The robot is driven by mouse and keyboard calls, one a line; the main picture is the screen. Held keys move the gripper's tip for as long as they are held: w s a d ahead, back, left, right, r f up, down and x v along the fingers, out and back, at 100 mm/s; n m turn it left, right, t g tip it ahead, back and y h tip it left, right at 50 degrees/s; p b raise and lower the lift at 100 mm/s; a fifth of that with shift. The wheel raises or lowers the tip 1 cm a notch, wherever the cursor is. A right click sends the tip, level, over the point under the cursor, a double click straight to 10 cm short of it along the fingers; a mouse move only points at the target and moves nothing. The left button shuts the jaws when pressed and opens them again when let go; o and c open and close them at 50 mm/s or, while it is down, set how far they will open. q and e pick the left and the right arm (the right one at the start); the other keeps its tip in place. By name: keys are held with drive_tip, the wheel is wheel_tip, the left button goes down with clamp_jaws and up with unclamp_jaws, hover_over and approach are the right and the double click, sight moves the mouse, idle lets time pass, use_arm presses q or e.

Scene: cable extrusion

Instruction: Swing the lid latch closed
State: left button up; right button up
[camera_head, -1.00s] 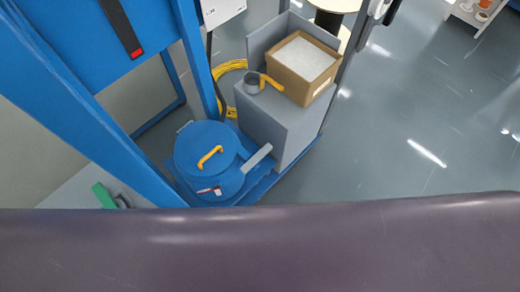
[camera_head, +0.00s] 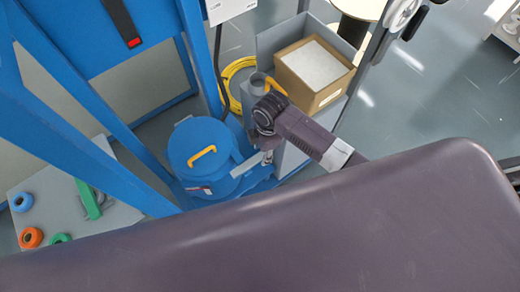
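The blue round lid (camera_head: 203,148) with a yellow handle (camera_head: 202,155) sits on the blue drum-like vessel at the lower centre left. The grey bar-shaped latch (camera_head: 246,166) sticks out from the lid's right side, pointing up and to the right. My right gripper (camera_head: 267,158) hangs below its dark wrist at the outer end of the latch. It is small and partly hidden by the wrist, so I cannot tell whether its fingers touch the latch or are open or shut. My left gripper is not in view.
A grey cabinet (camera_head: 289,158) stands right of the vessel, bearing a cardboard box (camera_head: 314,98) with white contents and a grey cup (camera_head: 257,82). Blue frame posts (camera_head: 200,65) rise behind and left. A coiled yellow cable (camera_head: 233,72) lies behind. Open floor is at right.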

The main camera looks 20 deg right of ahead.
sight(249, 164)
drive_tip(key=w+n, duration=0.1)
drive_tip(key=w+d+r+n, duration=0.1)
drive_tip(key=shift+w+r+n+h, duration=0.3)
drive_tip(key=shift+n+h, duration=0.1)
drive_tip(key=shift+f, duration=0.2)
wheel_tip(249, 164, down, 7)
drive_tip(key=shift+f, duration=0.2)
drive_tip(key=shift+c, duration=0.4)
clamp_jaws()
